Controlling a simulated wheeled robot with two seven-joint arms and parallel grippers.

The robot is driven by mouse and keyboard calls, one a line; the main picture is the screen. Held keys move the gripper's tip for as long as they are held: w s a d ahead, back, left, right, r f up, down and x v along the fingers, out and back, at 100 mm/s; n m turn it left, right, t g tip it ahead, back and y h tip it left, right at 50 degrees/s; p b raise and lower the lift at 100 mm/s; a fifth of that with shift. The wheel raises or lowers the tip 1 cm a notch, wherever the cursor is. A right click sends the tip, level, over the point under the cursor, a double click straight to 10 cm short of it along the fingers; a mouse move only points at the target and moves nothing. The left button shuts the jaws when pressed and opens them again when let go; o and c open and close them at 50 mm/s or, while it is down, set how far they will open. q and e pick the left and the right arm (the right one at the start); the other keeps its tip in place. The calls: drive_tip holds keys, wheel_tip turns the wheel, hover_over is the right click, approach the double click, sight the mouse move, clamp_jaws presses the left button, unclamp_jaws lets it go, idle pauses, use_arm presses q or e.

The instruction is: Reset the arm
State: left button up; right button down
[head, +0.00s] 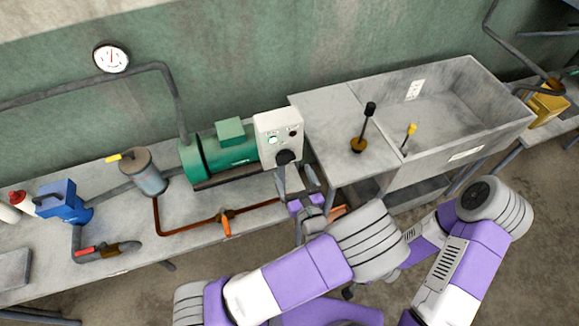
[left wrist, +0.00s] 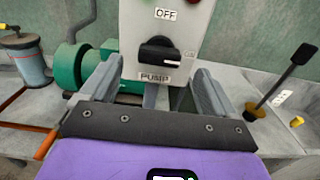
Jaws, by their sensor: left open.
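My left arm reaches in from the lower left in the head view. Its gripper (head: 296,178) is open just in front of the pump control box (head: 278,133). In the left wrist view the two fingers (left wrist: 158,82) stand apart, with the lower part of the box between them. The black knob (left wrist: 158,50), above the PUMP label, faces the gap and is not gripped. It also shows in the head view just above the fingers. My right arm (head: 470,240) is folded at the lower right; its gripper cannot be made out.
The green pump motor (head: 222,153) stands left of the box on the bench. Orange pipe with a valve (head: 226,222) runs below it.

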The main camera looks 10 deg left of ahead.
use_arm(q)
drive_tip(key=shift+v, duration=1.05)
